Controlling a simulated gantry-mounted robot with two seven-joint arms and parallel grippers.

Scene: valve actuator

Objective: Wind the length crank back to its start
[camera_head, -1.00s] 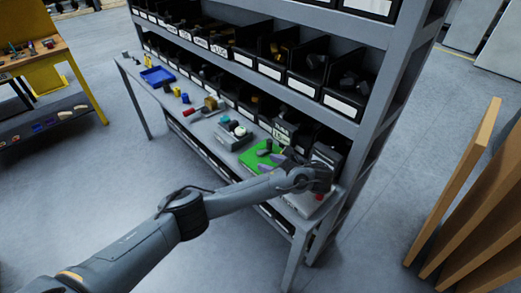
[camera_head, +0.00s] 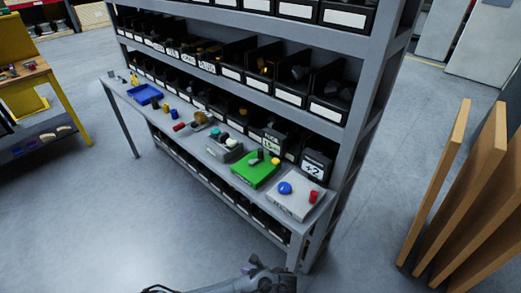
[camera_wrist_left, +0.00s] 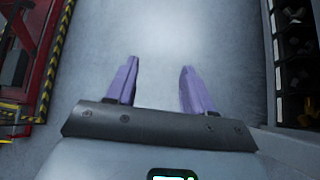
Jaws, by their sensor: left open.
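The workbench (camera_head: 291,230) carries several controls, and I cannot tell for sure which is the length crank. A green box (camera_head: 243,177) has a dark lever-like part (camera_head: 260,156) and a yellow button on top. Left of it is a grey box with a teal and a pale knob (camera_head: 234,142). Farther left, a red handle-like piece (camera_head: 179,127) lies by a brownish block (camera_head: 200,117). My left gripper (camera_head: 262,277) is low at the picture's bottom, in front of the bench and away from the controls. In the left wrist view its purple fingers (camera_wrist_left: 159,68) are apart with only floor between them.
A grey panel at the bench's right end has a blue button (camera_head: 285,188) and a red button (camera_head: 314,197). Shelves of black bins rise behind. Wooden boards (camera_head: 465,190) stand at right. Floor in front is clear.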

